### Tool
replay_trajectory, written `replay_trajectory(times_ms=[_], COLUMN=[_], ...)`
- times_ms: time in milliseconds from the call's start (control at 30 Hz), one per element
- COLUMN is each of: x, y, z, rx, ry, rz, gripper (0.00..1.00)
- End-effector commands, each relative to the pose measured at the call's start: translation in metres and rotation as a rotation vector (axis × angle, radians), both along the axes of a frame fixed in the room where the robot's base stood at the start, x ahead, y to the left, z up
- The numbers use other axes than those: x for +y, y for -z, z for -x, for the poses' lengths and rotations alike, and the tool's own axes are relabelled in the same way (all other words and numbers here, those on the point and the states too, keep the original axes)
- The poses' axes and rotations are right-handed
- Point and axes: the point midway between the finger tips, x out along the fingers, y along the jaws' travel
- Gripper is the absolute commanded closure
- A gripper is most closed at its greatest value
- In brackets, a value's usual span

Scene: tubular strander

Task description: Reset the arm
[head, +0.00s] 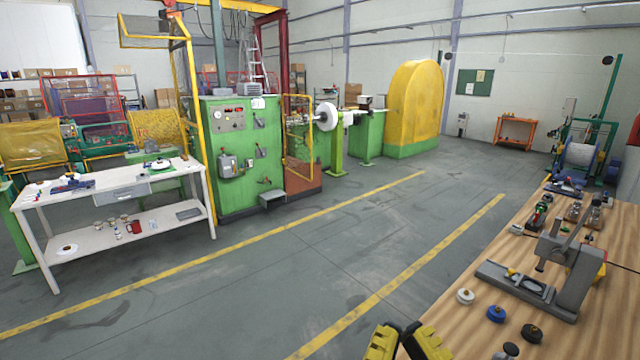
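My gripper (406,343) shows at the bottom edge of the head view, to the right of the middle. Its two yellow-and-black fingers stand apart with a gap between them, and nothing shows between them. The rest of my arm is out of the picture. The gripper is by the left edge of the wooden workbench (455,325); its height over the bench cannot be told.
The bench carries a grey lever press (570,270), a white knob (465,296), a blue knob (496,313), dark knobs and small tools. A white table (75,198) and green machine cabinet (235,195) stand left. The floor aisle between yellow lines is clear.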

Motion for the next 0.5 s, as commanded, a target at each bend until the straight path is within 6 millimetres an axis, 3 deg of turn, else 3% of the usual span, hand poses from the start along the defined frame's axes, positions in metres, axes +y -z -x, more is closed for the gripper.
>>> replay_trajectory(times_ms=[67, 300, 400, 500], x=[0.0, 0.0, 0.0, 0.0], y=[-0.041, -0.132, -0.167, -0.186], z=[0.0, -0.001, -0.001, -0.001], rx=[-0.001, 0.003, 0.004, 0.006], ry=[0.014, 0.009, 0.008, 0.007], rz=[0.04, 0.026, 0.023, 0.02], gripper=[1.0, 1.0, 1.0, 1.0])
